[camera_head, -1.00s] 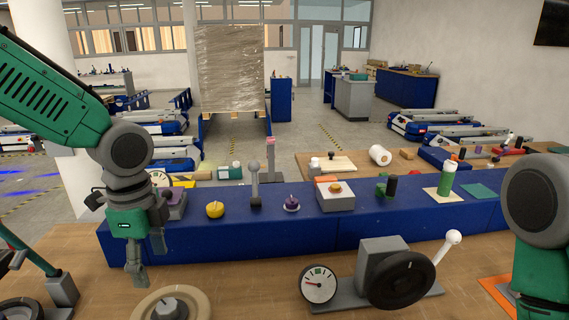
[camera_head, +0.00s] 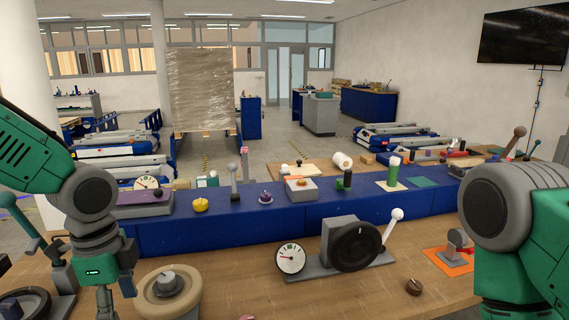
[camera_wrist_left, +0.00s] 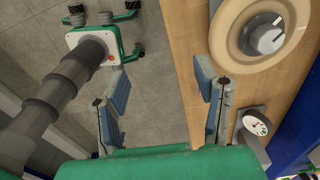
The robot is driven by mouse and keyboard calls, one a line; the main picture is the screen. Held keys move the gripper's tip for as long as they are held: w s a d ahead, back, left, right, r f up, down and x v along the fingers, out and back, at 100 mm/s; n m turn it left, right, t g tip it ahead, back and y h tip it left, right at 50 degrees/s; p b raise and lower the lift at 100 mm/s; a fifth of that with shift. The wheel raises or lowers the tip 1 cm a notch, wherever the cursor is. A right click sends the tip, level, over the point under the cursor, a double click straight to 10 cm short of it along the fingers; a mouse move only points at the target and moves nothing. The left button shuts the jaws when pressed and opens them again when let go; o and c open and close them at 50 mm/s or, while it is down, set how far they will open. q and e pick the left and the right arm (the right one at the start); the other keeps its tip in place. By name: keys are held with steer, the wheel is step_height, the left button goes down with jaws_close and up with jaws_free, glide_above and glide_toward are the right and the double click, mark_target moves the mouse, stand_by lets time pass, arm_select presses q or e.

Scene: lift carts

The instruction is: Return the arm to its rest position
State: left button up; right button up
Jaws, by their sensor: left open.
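My left gripper (camera_head: 108,298) hangs down at the lower left of the head view, just left of a beige ring-shaped wheel (camera_head: 168,292) with a grey knob. Its fingertips are cut off by the picture's bottom edge. In the left wrist view my left gripper (camera_wrist_left: 163,88) is open, its two fingers wide apart with nothing between them. Bare floor and the table's edge show below it. The beige wheel (camera_wrist_left: 262,35) lies to the right of the fingers there. My right arm shows at the right of the head view, but its gripper is out of sight.
The wooden table (camera_head: 225,290) holds a dial gauge (camera_head: 291,259), a black handwheel (camera_head: 358,247) and an orange plate (camera_head: 447,262). A raised blue shelf (camera_head: 262,228) with a yellow knob (camera_head: 200,205) and several small fixtures runs behind them. Lift carts stand farther back.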

arm_select(q)
steer(key=s+d+f+n+h+b, duration=0.15)
steer(key=s+f+n, duration=0.25)
steer(key=f, duration=0.7)
steer(key=s+d+f+n+b, duration=0.2)
steer(key=s+f+n+b, duration=0.15)
steer(key=f, duration=0.75)
steer(key=s+a+f+n+y+b, duration=0.1)
steer(key=s+a+f+n, duration=0.1)
steer(key=s+f+n, duration=0.2)
steer(key=s+a+f+n+y+b, duration=0.1)
steer(key=s+a+f+n+b, duration=0.1)
steer(key=s+f, duration=0.8)
steer(key=shift+a+f+n+t+b, duration=0.3)
steer(key=shift+a+f+n+t, duration=0.15)
steer(key=shift+n, duration=0.4)
arm_select(e)
step_height(320, 180, down, 9)
steer(key=shift+w, duration=0.35)
arm_select(q)
steer(key=shift+w, duration=0.15)
